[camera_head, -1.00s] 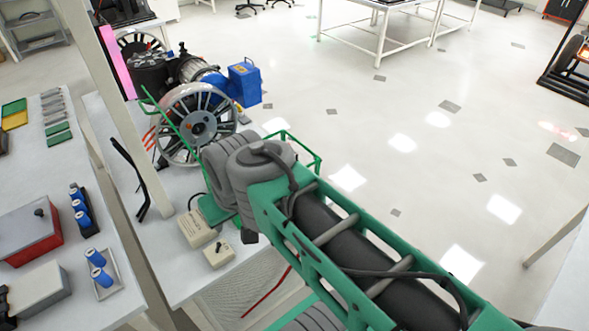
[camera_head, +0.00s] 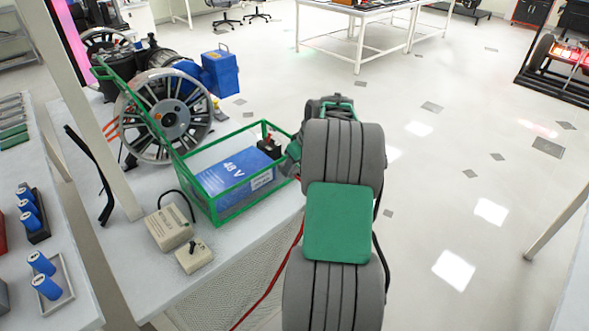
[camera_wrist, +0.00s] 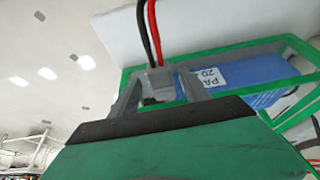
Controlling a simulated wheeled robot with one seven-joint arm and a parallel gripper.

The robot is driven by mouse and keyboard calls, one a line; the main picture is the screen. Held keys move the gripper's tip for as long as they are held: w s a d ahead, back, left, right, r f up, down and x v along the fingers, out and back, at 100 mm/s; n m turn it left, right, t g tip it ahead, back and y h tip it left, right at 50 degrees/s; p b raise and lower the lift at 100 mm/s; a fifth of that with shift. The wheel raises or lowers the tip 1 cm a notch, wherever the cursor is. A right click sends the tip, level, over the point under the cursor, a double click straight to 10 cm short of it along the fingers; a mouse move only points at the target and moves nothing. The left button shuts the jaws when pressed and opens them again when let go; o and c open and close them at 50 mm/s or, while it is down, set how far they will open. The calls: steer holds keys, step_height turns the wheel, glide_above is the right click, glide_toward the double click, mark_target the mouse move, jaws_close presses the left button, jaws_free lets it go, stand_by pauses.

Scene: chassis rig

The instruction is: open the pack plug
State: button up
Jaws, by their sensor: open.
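The blue battery pack (camera_head: 235,172), marked 48 V, sits in a green open frame (camera_head: 218,215) on the bench. In the wrist view, the pack (camera_wrist: 240,75) shows a white label. A small grey plug (camera_wrist: 160,82) with one black and one red cable (camera_wrist: 153,30) is between the fingers of my gripper (camera_wrist: 161,76). The fingers are open, one on each side of the plug; I cannot tell whether they touch it. In the head view, my gripper is at the frame's right end, mostly hidden by my arm.
A black block with red (camera_head: 269,146) stands at the pack's far right corner. Two beige boxes (camera_head: 169,228) lie in front of the frame. A spoked wheel (camera_head: 164,115) and a blue box (camera_head: 220,73) are behind. A red cable (camera_head: 270,285) hangs off the bench edge. Open floor is to the right.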

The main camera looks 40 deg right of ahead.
steer(key=shift+w+f, duration=0.3)
steer(key=shift+f, duration=0.35)
steer(key=shift+c, duration=0.4)
jaws_close()
stand_by(0.6)
